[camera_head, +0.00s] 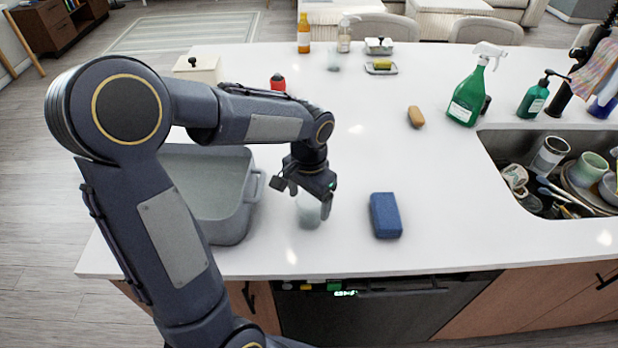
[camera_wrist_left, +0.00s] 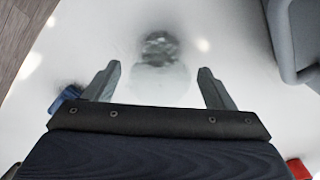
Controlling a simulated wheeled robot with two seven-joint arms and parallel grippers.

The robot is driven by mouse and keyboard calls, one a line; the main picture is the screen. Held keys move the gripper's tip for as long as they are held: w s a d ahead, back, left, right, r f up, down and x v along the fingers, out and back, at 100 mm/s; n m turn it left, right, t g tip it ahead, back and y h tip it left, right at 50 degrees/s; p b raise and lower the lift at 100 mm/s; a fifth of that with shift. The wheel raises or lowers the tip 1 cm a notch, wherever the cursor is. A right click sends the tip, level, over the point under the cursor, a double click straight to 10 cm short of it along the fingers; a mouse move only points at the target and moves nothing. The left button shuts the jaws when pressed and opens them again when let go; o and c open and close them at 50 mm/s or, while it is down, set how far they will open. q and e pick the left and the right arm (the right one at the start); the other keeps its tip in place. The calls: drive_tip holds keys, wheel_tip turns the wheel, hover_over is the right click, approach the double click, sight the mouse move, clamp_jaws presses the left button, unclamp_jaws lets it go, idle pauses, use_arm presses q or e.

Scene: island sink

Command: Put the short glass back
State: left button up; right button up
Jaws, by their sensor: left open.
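The short glass (camera_head: 309,210), clear and hard to make out, stands on the white island top near its front edge. My left gripper (camera_head: 320,200) is open and points down at it, partly covering it in the head view. In the left wrist view the glass (camera_wrist_left: 162,58) lies between and just beyond the two spread fingertips of my left gripper (camera_wrist_left: 160,72). Neither finger visibly grips it. Another clear glass (camera_head: 334,61) stands at the back of the island. My right gripper is not in view.
A grey basin (camera_head: 225,225) stands left of the glass, close to my arm. A blue sponge (camera_head: 386,215) lies to the right. The middle counter is clear.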

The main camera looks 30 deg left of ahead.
use_arm(q)
wheel_tip(320, 180, up, 9)
drive_tip(key=s+d+f+n+t+h, duration=0.1)
drive_tip(key=s+d+n+t+h, duration=0.1)
drive_tip(key=s, duration=0.6)
drive_tip(key=s+d+f+n+t+h, duration=0.1)
drive_tip(key=s+d+n+t, duration=0.1)
drive_tip(key=s, duration=0.7)
drive_tip(key=shift+n+t+h, duration=0.3)
drive_tip(key=shift+t+h, duration=0.1)
drive_tip(key=shift+t, duration=0.4)
